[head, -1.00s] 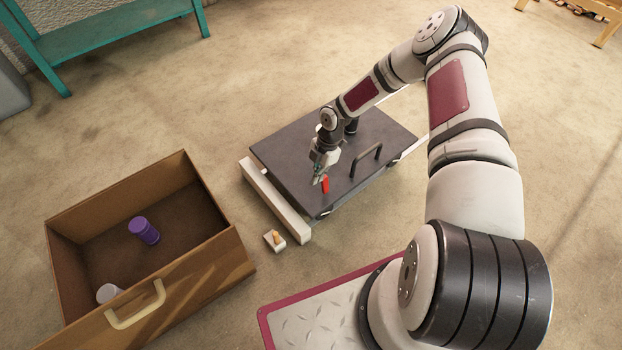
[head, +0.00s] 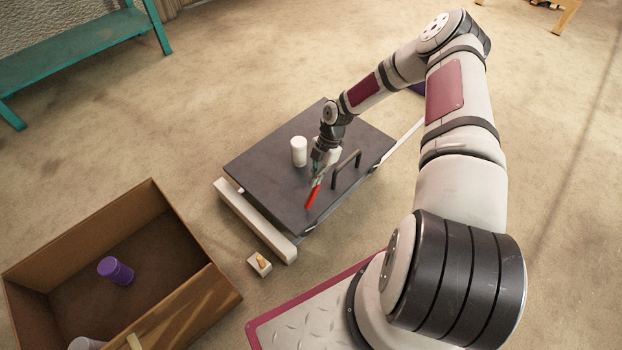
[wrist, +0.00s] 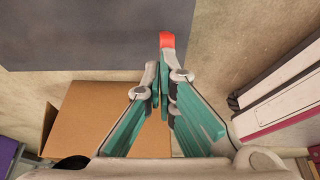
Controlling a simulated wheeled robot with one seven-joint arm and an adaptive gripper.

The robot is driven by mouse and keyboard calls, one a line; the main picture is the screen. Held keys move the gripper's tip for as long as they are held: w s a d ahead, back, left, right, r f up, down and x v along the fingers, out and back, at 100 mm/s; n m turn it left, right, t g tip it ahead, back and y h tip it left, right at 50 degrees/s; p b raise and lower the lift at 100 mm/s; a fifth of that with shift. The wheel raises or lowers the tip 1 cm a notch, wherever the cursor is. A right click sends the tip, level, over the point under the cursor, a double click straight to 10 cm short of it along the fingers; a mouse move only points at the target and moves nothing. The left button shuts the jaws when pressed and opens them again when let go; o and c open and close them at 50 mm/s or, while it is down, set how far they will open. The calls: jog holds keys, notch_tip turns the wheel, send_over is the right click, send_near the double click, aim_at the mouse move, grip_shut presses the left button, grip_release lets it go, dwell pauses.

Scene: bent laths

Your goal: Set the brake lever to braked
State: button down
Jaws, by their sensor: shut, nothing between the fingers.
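The red brake lever (head: 313,196) stands at the near edge of the dark cart deck (head: 262,170) and slants down to the left in the head view. Its red end (wrist: 167,40) shows just beyond my fingertips in the wrist view. My gripper (head: 317,178) is shut and empty, right at the upper end of the lever. In the wrist view my gripper (wrist: 161,75) has its teal fingers together. I cannot tell whether they touch the lever. The lever's pivot is not clear.
A white cylinder (head: 299,151) and a black handle (head: 346,168) stand on the deck. A pale beam (head: 254,220) runs along its left side. A small white block with an orange piece (head: 259,263) lies on the floor. An open brown box (head: 190,262) holds a purple spool (head: 115,270).

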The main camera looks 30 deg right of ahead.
jog(key=shift+w+d+f, duration=0.15)
jog(key=shift+d+f, duration=0.05)
jog(key=shift+d, duration=0.3)
dwell(0.3)
